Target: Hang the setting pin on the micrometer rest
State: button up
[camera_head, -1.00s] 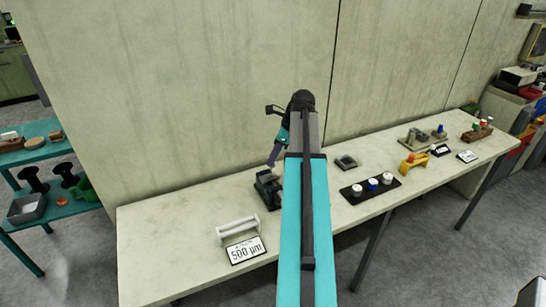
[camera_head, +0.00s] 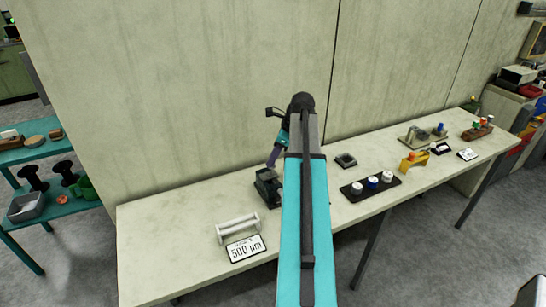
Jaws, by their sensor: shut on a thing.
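My gripper (camera_head: 274,157) is at the far end of my arm, just above a dark grey-green block-like stand (camera_head: 267,187) on the bench. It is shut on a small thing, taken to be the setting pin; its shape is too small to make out. I cannot tell whether the gripper or the held thing touches the stand. My arm hides part of the stand's right side. A white rest with a horizontal bar (camera_head: 238,229) stands nearer the front edge, behind a card (camera_head: 245,249) reading 500 µm. I cannot tell which of the two is the micrometer rest.
The bench (camera_head: 180,255) runs along a wall. A teal shelf (camera_head: 80,213) stands at the left. The bench's left end is clear.

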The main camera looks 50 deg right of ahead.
jog(key=shift+f+b, duration=0.4)
jog(key=shift+f, duration=1.35)
jog(key=o, duration=1.1)
jog(key=b+v, duration=0.2)
jog(key=v, duration=1.1)
jog(key=shift+r+b, duration=0.35)
jog(key=shift+b, duration=0.05)
jog(key=shift+s+d, duration=0.1)
